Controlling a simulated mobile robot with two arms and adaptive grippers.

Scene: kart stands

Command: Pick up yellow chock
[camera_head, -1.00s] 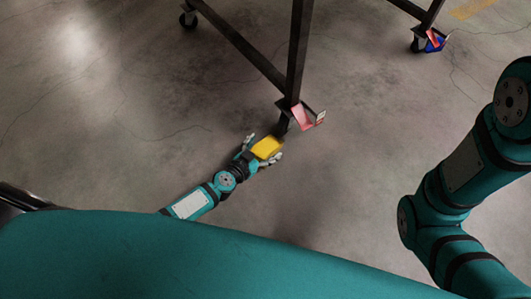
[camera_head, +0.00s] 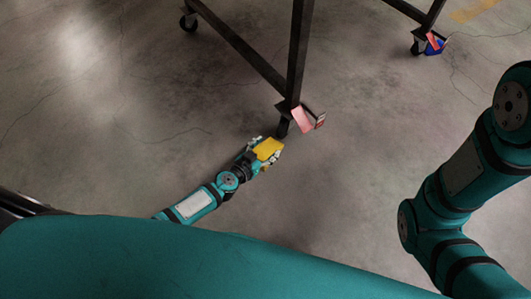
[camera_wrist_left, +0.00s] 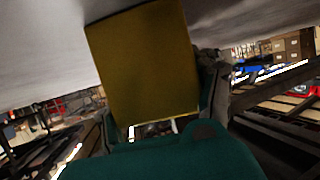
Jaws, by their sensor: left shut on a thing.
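The yellow chock (camera_head: 267,149) is between the fingers of my left gripper (camera_head: 266,151), which is shut on it, near the foot of the closest stand leg. In the left wrist view the chock (camera_wrist_left: 145,62) fills the upper middle as a dull yellow block and hides most of the fingers. The frames do not show clearly whether the chock still touches the floor. My right arm shows at the right edge of the head view, but its gripper is out of view.
A dark kart stand (camera_head: 298,60) has a caster (camera_head: 283,127) and a pink-red plate (camera_head: 303,120) just beyond the chock. The floor to the left is clear.

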